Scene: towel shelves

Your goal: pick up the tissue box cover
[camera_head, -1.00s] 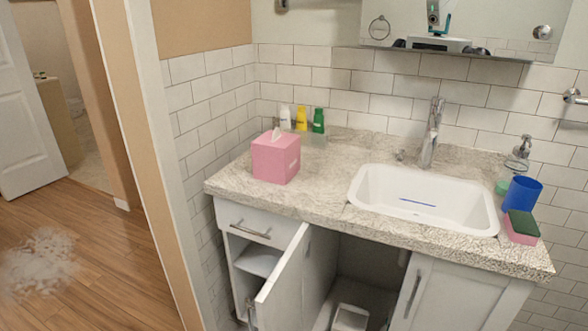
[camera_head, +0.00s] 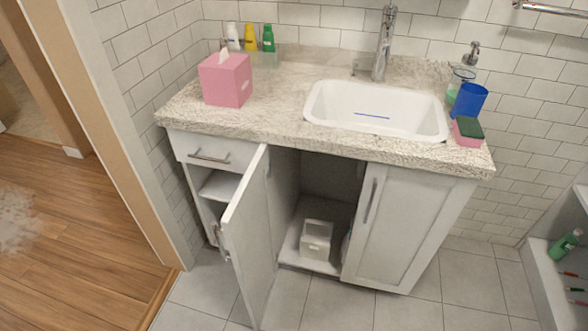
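A pink tissue box (camera_head: 225,80) with a white tissue sticking out of its top stands upright on the left part of the stone counter (camera_head: 270,104). A pale box with a dark opening in its top (camera_head: 316,240) stands on the floor of the open cabinet under the sink; it looks like a tissue box cover, but I cannot be sure. Neither of my grippers is in view, and nothing touches either box.
The open cabinet door (camera_head: 245,240) sticks out left of the cabinet opening. The sink (camera_head: 375,108), blue cup (camera_head: 468,101) and sponge (camera_head: 468,131) are at the right. Bottles (camera_head: 250,38) stand behind the pink box. Tiled floor (camera_head: 400,312) in front is clear.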

